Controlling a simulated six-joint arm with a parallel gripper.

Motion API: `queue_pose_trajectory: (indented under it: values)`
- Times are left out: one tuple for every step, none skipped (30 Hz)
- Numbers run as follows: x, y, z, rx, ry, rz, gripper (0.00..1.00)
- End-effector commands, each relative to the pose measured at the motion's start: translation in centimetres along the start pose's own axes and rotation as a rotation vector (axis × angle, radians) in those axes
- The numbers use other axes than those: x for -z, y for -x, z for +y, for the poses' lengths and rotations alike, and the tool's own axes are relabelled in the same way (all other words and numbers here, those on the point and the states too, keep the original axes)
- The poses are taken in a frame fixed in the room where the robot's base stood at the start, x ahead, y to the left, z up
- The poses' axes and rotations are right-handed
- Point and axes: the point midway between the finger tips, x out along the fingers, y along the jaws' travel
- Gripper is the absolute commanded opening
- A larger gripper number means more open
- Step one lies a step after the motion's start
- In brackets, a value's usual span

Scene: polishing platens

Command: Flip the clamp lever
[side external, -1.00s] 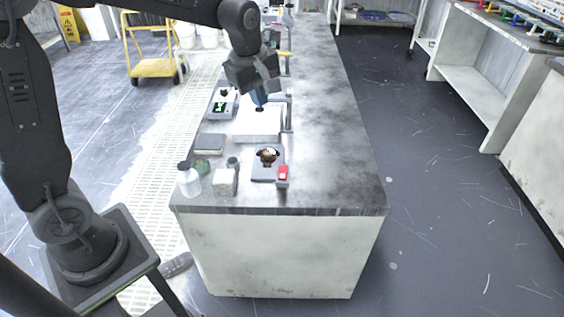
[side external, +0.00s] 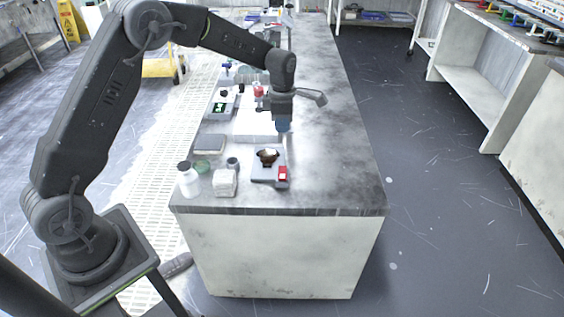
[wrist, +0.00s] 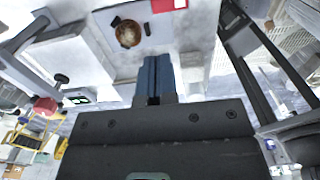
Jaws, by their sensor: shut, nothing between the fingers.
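My gripper (side external: 284,126) points down at the right edge of the white platen station (side external: 254,126), in the side external view. Its blue fingers (wrist: 153,64) are closed together with nothing between them in the wrist view. I cannot pick out the clamp lever with certainty. A small black knob-like part (wrist: 62,78) shows left of the fingers in the wrist view, apart from them. A red-topped part (side external: 259,90) stands behind the station; what it belongs to is unclear. The gripper hides part of the station's right side.
A grey plate (side external: 262,175) with a brown round piece (side external: 267,157) and a red block (side external: 283,174) lies nearer the bench front. Bottles (side external: 188,180) and a pale box (side external: 225,182) stand at the left. The bench's right side (side external: 340,150) is clear.

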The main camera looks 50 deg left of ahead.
Motion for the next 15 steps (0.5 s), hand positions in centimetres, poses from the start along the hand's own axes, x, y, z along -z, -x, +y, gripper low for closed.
queue_pose_trajectory:
  values:
    - [0.0, 0.0, 0.0, 0.000, -0.001, 0.000, 0.00]
    - [0.0, -0.1, 0.0, 0.000, -0.001, 0.000, 0.00]
    - [0.0, -0.3, 0.0, 0.001, -0.001, 0.001, 0.00]
    - [0.0, -0.5, 0.0, 0.001, -0.001, 0.001, 0.00]
    - [0.0, -0.7, 0.0, 0.001, -0.001, 0.001, 0.00]
    - [0.0, -1.1, 0.0, 0.001, -0.002, 0.001, 0.00]
    - [0.0, -1.5, -0.1, 0.002, -0.002, 0.001, 0.00]
    - [0.0, -2.0, -0.1, 0.003, -0.002, 0.002, 0.00]
    - [0.0, -2.7, -0.1, 0.003, -0.002, 0.002, 0.00]
    - [0.0, -3.3, -0.1, 0.003, -0.002, 0.002, 0.00]
    - [0.0, -3.9, -0.1, 0.003, -0.002, 0.003, 0.00]
    - [0.0, -4.8, -0.1, 0.004, -0.002, 0.003, 0.00]
    - [0.1, -5.4, -0.1, 0.004, -0.002, 0.003, 0.00]
    - [0.0, -6.1, -0.1, 0.003, -0.002, 0.003, 0.00]
    - [0.1, -6.9, -0.1, 0.004, -0.002, 0.003, 0.00]
